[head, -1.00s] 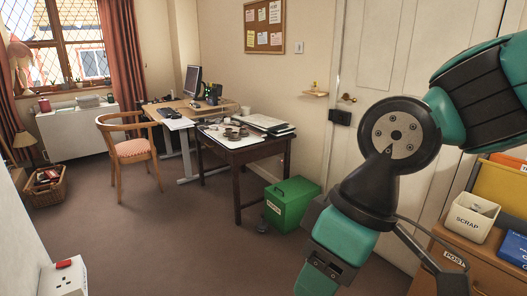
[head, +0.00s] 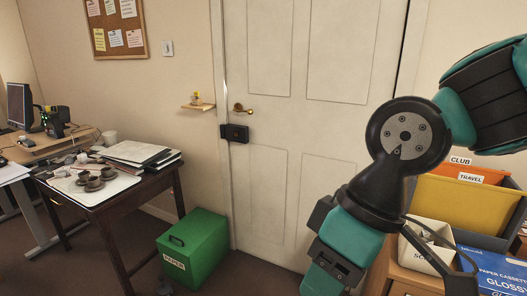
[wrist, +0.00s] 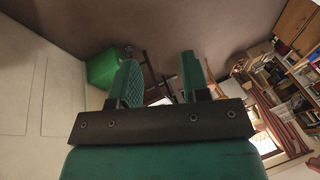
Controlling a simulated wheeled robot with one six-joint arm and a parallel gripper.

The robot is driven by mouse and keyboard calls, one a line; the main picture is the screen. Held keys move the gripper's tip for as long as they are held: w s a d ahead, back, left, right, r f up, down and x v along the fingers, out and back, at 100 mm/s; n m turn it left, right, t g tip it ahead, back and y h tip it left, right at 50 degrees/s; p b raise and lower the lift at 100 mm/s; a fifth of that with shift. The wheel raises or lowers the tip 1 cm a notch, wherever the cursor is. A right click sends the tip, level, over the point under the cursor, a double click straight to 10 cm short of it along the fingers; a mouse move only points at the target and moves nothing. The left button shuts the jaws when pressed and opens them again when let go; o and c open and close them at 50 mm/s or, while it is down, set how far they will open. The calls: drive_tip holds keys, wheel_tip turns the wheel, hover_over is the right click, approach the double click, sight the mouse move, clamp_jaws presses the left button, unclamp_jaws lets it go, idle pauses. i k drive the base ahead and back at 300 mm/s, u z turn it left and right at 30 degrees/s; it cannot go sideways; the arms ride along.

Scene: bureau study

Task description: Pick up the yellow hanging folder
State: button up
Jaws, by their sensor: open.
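The yellow hanging folder (head: 455,204), labelled TRAVEL, stands upright at the right of the head view in a dark grey box (head: 500,243). An orange folder (head: 487,171), labelled CLUB, stands behind it. My arm covers part of the area to the left of the yellow folder. My gripper (wrist: 160,80) is open and empty in the wrist view, with a clear gap between its two fingers. The yellow folder is not in the wrist view.
A white SCRAP bin (head: 429,238) and a blue GLOSSY paper box (head: 492,272) stand in front of the folders on a wooden cabinet (head: 408,282). A green bin (head: 192,247) stands by the closed door (head: 268,170). A dark table (head: 100,205) is at left.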

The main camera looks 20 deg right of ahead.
sight(463, 203)
drive_tip(key=z, duration=0.75)
drive_tip(key=i, duration=1)
drive_tip(key=z, duration=0.7)
